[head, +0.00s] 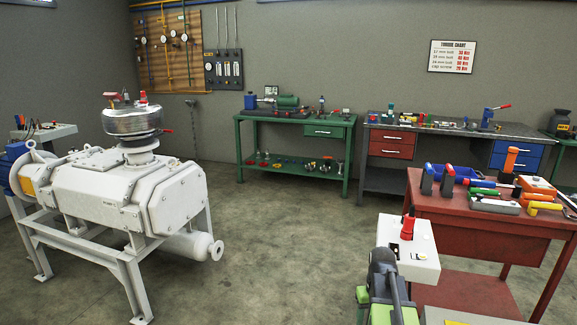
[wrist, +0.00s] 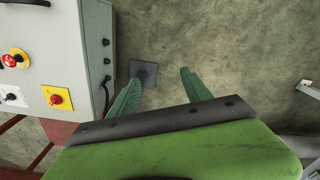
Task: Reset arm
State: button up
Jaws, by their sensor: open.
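In the wrist view, the two green fingers of my gripper (wrist: 161,75) stand apart with nothing between them. Bare concrete floor (wrist: 225,45) shows beyond them. A dark square plate on the floor (wrist: 146,70) shows beside the left finger. In the head view, part of my arm (head: 383,290), dark with green, is at the bottom, right of centre. It overlaps the white control box (head: 420,262). The fingers cannot be made out in the head view.
In the wrist view, the control box (wrist: 75,25) with red knobs stands close left of my gripper. A red workbench (head: 450,215) with tools stands right. A white vacuum pump (head: 125,190) on a frame stands left. Open floor (head: 290,235) lies between. Benches line the back wall.

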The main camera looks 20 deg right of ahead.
jog(key=a+n, duration=0.2)
jog(key=a, duration=2.3)
notch_tip(320, 180, up, 20)
jog(key=a+p, duration=0.1)
jog(key=p, duration=1.9)
jog(key=shift+s, duration=0.1)
